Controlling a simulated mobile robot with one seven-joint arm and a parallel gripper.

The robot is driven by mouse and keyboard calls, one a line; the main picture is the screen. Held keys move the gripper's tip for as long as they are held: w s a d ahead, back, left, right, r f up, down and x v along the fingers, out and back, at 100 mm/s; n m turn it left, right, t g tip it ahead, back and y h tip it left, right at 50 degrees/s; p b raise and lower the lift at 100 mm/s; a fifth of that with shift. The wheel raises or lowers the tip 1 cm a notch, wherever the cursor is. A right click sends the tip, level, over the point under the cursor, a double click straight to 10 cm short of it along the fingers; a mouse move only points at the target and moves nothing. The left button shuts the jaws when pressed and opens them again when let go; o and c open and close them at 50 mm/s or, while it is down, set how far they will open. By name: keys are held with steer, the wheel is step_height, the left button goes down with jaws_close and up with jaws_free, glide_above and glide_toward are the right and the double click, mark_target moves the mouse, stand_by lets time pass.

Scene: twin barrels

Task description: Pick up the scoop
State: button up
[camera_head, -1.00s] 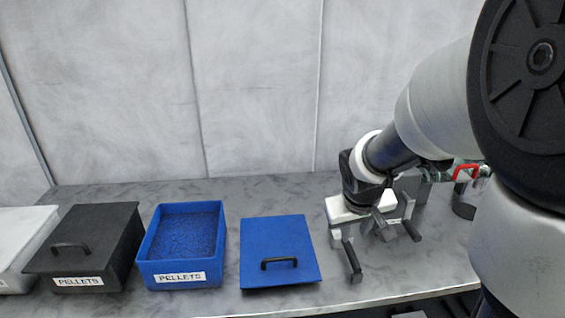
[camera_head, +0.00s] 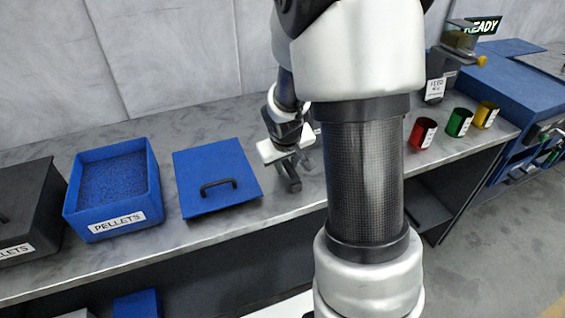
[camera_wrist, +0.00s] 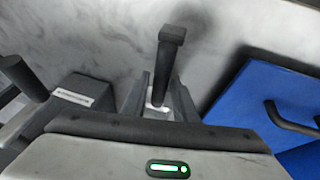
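In the wrist view, a dark scoop handle (camera_wrist: 164,68) with a square end projects from beneath my gripper over the grey bench. My gripper (camera_wrist: 160,100) has two grey tapered fingers standing apart, one on either side of the handle, with a pale gap showing between them. I cannot tell if they touch it. In the head view, my gripper (camera_head: 295,170) is low over the bench, just right of the blue lid. The scoop's bowl is hidden under the gripper body.
Left of the handle, another dark piece with a white label (camera_wrist: 72,96) stands close by. The blue lid (camera_head: 238,165) with its handle is beside my gripper. Farther left are a blue pellet bin (camera_head: 110,222) and a black bin (camera_head: 25,215). Red (camera_head: 422,133), green (camera_head: 459,122) and yellow (camera_head: 485,114) cups stand right.

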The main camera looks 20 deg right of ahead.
jaws_close()
